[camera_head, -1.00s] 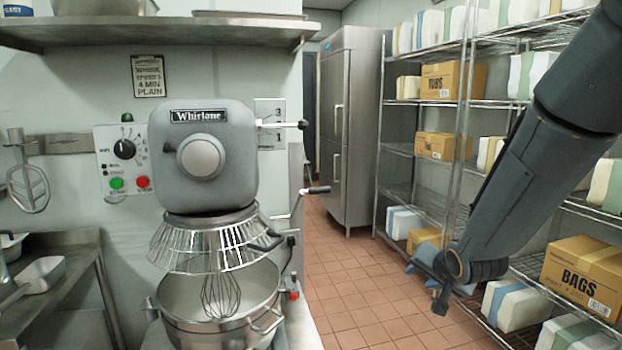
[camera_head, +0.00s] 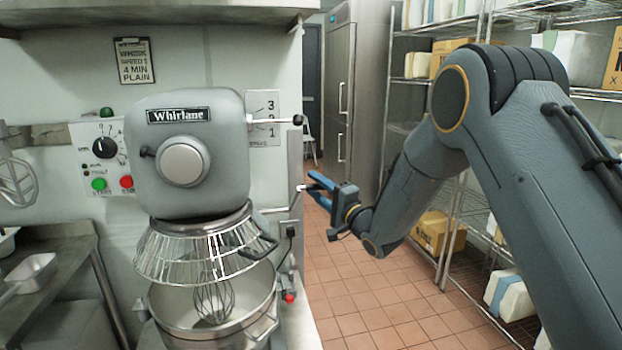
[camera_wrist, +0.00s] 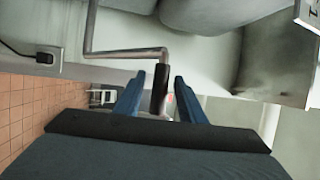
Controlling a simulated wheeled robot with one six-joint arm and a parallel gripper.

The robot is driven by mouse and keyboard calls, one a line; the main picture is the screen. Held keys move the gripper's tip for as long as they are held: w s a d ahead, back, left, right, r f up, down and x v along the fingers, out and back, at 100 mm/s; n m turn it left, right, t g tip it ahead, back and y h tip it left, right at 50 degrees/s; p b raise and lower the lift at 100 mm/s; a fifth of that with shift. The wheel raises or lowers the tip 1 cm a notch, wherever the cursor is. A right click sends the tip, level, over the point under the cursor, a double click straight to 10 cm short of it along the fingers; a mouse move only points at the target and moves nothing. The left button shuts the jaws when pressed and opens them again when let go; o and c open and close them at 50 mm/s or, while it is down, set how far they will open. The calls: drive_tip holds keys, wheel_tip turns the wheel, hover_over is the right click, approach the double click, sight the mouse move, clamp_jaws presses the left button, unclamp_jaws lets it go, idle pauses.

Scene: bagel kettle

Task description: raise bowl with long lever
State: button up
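The steel mixer bowl (camera_head: 168,312) sits under the wire guard (camera_head: 190,258) of the grey mixer, with the whisk (camera_head: 213,300) reaching down into it. The long lever (camera_head: 272,211) sticks out from the mixer's right side below the head. The wrist view shows its bent metal rod (camera_wrist: 122,53) and its dark handle grip (camera_wrist: 160,88). My gripper (camera_head: 312,184) is at the lever's outer end. In the wrist view its two blue fingers (camera_wrist: 158,97) stand apart on either side of the grip, with a gap showing on each side. In the head view the grip is largely hidden by my fingers.
A shorter lever (camera_head: 275,120) with a dark knob sits higher, beside the number plate (camera_head: 263,105). The control panel (camera_head: 103,160) is left of the mixer head. A fridge (camera_head: 355,90) and wire shelves with boxes stand behind my arm. Tiled floor (camera_head: 350,300) is open between.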

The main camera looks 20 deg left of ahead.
drive_tip(key=x, duration=0.3)
drive_tip(key=shift+w+a+p, duration=0.15)
drive_tip(key=shift+p, duration=0.25)
clamp_jaws()
